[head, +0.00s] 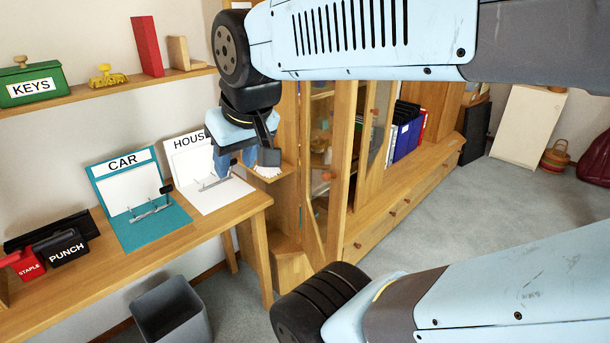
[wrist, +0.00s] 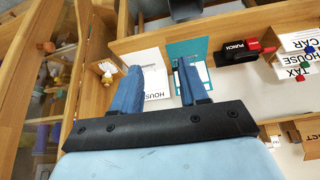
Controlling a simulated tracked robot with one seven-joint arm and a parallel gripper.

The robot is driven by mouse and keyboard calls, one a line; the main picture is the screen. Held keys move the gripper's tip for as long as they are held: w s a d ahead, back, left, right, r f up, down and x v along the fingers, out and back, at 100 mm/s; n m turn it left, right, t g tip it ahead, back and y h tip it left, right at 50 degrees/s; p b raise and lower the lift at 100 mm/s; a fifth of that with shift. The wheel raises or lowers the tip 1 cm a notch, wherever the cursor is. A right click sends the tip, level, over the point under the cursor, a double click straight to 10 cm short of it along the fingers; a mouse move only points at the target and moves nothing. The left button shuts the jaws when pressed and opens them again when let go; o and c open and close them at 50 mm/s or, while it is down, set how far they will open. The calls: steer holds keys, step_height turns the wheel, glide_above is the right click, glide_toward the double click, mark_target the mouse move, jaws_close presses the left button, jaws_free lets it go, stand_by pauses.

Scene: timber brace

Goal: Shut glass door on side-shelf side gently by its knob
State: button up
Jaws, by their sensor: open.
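The wooden cabinet has a glass door (head: 313,224) beside the small side shelf (head: 276,172) in the head view. This door appears to stand ajar, with a round brown knob (head: 329,175) on it. My gripper (head: 237,161) is open and empty, pointing down above the desk beside the side shelf, left of and apart from the door. Its two blue fingers (wrist: 158,68) are spread in the wrist view, with nothing between them.
The desk (head: 100,268) holds the CAR (head: 135,205) and HOUSE (head: 210,180) clipboards, a punch (head: 62,248) and a stapler (head: 25,266). A grey bin (head: 172,308) stands below. Binders (head: 408,135) fill the cabinet's open section. The carpet (head: 450,215) before the cabinet is clear.

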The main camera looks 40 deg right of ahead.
steer(key=w+d+f+n+g+h, duration=0.3)
steer(key=w+d+f+n+g, duration=0.15)
steer(key=d+f, duration=0.2)
steer(key=w+d+f+n+g+h, duration=0.3)
steer(key=d+f+g+h, duration=0.15)
steer(key=f+g, duration=0.2)
steer(key=n+g+h, duration=0.1)
steer(key=n+h, duration=0.8)
glide_toward(325, 178)
steer(key=x, duration=0.7)
steer(key=w+f+x, duration=0.1)
steer(key=x, duration=0.2)
steer(key=shift+d, duration=0.5)
jaws_close()
